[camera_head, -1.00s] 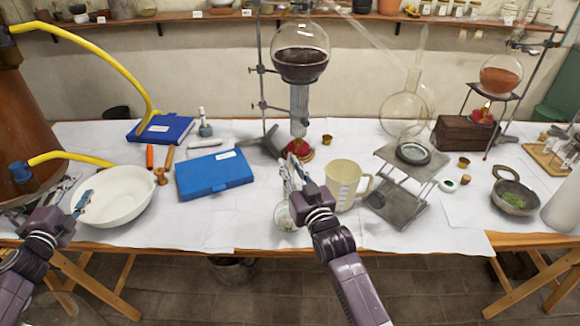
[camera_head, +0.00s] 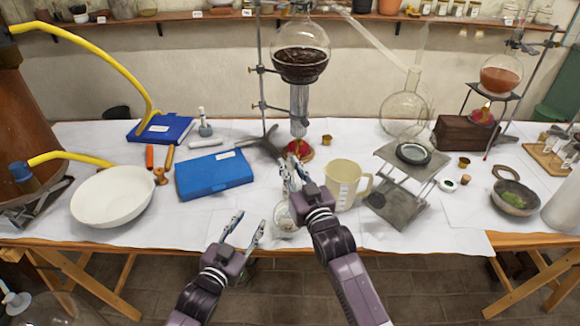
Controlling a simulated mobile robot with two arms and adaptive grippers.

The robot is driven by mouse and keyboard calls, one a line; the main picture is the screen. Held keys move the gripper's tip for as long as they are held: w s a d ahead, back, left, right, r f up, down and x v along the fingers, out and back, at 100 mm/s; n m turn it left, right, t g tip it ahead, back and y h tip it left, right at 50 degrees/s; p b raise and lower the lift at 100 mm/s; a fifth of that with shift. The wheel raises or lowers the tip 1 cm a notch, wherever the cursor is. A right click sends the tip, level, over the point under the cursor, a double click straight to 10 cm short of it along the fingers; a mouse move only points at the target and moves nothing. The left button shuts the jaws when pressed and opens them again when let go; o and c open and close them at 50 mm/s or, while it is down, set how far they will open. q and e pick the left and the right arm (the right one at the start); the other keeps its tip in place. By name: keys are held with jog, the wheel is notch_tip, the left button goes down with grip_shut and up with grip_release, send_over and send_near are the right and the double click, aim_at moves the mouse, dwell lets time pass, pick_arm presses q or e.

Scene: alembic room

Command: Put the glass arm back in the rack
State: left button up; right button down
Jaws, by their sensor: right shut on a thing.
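My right gripper (camera_head: 290,172) is shut on a clear glass piece (camera_head: 284,218), seemingly the glass arm. Its rounded part shows low beside the gripper, near the table's front edge; most of its outline is faint or hidden by the gripper. My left gripper (camera_head: 249,218) is open and empty, left of and below that glass piece, over the table's front edge. A wooden rack (camera_head: 543,158) with small upright items stands at the far right; I cannot tell whether it is the task's rack.
A beige jug (camera_head: 345,183) stands close to the right of my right gripper, with a metal stand (camera_head: 403,205) beyond it. A blue case (camera_head: 215,174) and white bowl (camera_head: 112,197) lie left. A dark-filled flask (camera_head: 300,66) hangs behind. White cloth between bowl and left gripper is clear.

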pick_arm(q)
jog(key=s+d+r+n+h, duration=0.1)
jog(key=s+d+r, duration=0.1)
jog(key=d, duration=0.5)
jog(key=x, duration=1)
jog(key=shift+w, duration=0.15)
jog(key=shift+d, duration=0.1)
jog(key=c, duration=0.8)
jog(key=shift+c, duration=0.5)
pick_arm(e)
jog(key=c, duration=2.4)
grip_release()
grip_shut()
jog(key=shift+r, duration=0.1)
